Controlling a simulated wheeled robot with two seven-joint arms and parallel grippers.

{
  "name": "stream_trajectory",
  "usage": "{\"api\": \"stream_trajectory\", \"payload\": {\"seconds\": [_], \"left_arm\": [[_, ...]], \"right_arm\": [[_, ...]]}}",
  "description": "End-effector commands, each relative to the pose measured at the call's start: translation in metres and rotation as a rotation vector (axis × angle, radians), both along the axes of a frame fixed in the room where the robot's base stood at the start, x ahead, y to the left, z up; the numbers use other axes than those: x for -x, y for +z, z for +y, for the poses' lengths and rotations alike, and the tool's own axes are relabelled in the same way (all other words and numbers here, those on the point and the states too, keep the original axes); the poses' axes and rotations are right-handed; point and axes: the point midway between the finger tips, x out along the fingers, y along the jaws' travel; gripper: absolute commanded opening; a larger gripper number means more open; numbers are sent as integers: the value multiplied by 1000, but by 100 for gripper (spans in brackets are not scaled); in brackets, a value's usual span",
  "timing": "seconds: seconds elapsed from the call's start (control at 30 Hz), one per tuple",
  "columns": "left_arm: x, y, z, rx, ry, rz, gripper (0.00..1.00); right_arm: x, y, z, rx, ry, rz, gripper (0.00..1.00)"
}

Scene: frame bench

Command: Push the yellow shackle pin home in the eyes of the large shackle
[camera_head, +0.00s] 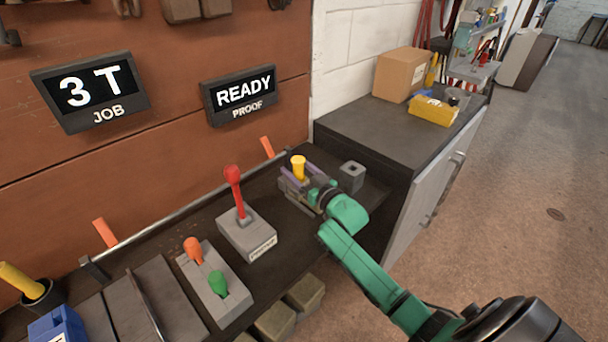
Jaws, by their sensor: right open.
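The yellow shackle pin (298,166) stands upright with its wide head on top, at the back right of the dark bench. Its lower part is hidden among grey parts and my gripper. I cannot clearly pick out the large shackle or its eyes there, nor tell how deep the pin sits. My right gripper (300,177) reaches in from the right on a green arm. Its fingers are open, apparently one on each side of the pin, and I cannot tell whether they touch it. My left gripper is not in view.
A red-knobbed lever box (248,240) and a box with orange and green knobs (214,288) stand left of my gripper. A grey block with a hole (351,178) is close on its right. Signs read "3 T JOB" (90,92) and "READY PROOF" (239,95).

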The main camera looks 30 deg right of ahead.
Motion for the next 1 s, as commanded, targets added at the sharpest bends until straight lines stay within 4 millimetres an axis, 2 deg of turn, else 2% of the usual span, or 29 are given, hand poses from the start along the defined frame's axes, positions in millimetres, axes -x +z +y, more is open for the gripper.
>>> {"api": "stream_trajectory", "payload": {"seconds": [0.03, 0.27, 0.7, 0.83, 1.0], "left_arm": [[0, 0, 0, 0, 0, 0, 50], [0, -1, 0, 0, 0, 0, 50], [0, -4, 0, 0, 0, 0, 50], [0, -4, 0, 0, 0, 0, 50], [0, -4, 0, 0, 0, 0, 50]], "right_arm": [[4, -6, 0, -2, 0, 12, 71], [38, -8, -5, 0, -1, 16, 71], [127, -5, -18, 1, -1, 8, 71], [141, -2, -20, 0, -1, 3, 71], [144, -1, -20, 1, -1, 1, 71]]}}
